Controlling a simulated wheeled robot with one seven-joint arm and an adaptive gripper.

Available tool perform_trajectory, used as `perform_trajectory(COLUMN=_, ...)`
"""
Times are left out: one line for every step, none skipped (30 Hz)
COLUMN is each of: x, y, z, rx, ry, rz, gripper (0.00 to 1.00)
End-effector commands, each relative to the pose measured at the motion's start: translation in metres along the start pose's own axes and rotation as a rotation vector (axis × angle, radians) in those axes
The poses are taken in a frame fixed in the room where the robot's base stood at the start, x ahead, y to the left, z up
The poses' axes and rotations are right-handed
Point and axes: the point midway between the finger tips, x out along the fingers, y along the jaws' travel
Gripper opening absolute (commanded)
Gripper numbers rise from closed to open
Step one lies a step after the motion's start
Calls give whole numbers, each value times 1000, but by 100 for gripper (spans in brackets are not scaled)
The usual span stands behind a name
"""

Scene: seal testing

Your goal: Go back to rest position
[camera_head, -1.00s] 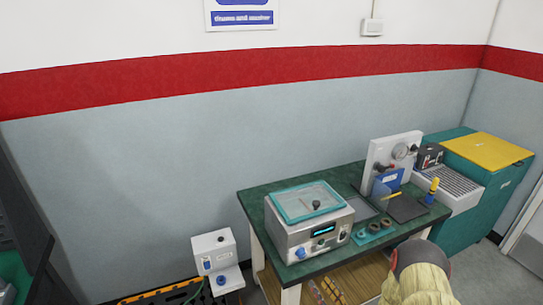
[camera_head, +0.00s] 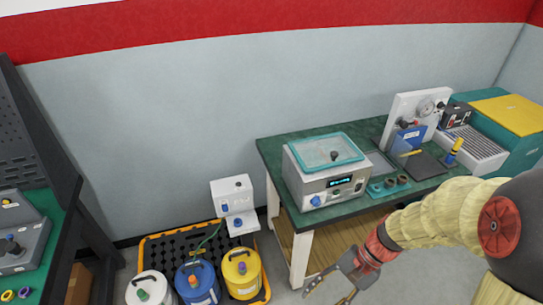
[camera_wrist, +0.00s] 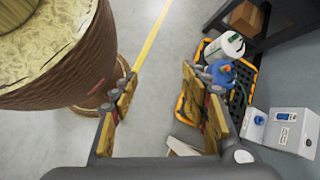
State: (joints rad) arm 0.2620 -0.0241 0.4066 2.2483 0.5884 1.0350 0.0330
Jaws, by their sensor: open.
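My gripper (camera_head: 340,279) is at the bottom of the head view, in front of the green-topped table (camera_head: 262,148) and low over the floor. Its two fingers are spread with nothing between them. In the wrist view, the fingers of my gripper (camera_wrist: 162,108) stand wide apart with bare grey floor between them. My arm comes in from the right of the head view, bent and covered in a pale yellow sleeve.
A grey bath with a teal lid (camera_head: 322,155) stands on the table. Left of it, a black tray with an orange rim (camera_head: 148,240) holds blue (camera_head: 197,284), yellow (camera_head: 241,275) and white (camera_head: 150,290) containers. A dark bench (camera_head: 62,230) is far left.

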Motion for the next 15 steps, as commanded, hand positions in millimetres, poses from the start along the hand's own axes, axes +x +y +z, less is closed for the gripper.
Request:
perform_trajectory(x=-16, y=5, z=3, rx=-88, ry=76, rz=48, gripper=46)
perform_trajectory(x=-24, y=9, z=4, rx=-137, ry=117, rz=79, gripper=46)
perform_trajectory(x=-36, y=14, z=5, rx=-199, ry=171, rz=118, gripper=46)
perform_trajectory(x=-46, y=17, z=6, rx=-243, ry=213, rz=145, gripper=46)
perform_trajectory(x=-55, y=19, z=7, rx=-287, ry=255, rz=171, gripper=46)
perform_trajectory(x=-67, y=22, z=9, rx=-342, ry=308, rz=206, gripper=46)
perform_trajectory(x=-78, y=23, z=10, rx=-382, ry=350, rz=229, gripper=46)
perform_trajectory(x=-87, y=24, z=12, rx=-420, ry=391, rz=251, gripper=46)
perform_trajectory(x=-100, y=24, z=15, rx=-469, ry=444, rz=279, gripper=46)
perform_trajectory(x=-110, y=24, z=18, rx=-503, ry=484, rz=298, gripper=46)
perform_trajectory(x=-119, y=24, z=21, rx=-536, ry=524, rz=315, gripper=46)
perform_trajectory(x=-132, y=23, z=26, rx=-577, ry=576, rz=335, gripper=46)
perform_trajectory(x=-141, y=23, z=31, rx=-605, ry=614, rz=346, gripper=46)
perform_trajectory(x=-150, y=21, z=36, rx=-632, ry=650, rz=357, gripper=46)
perform_trajectory(x=-160, y=20, z=44, rx=-664, ry=696, rz=366, gripper=46)
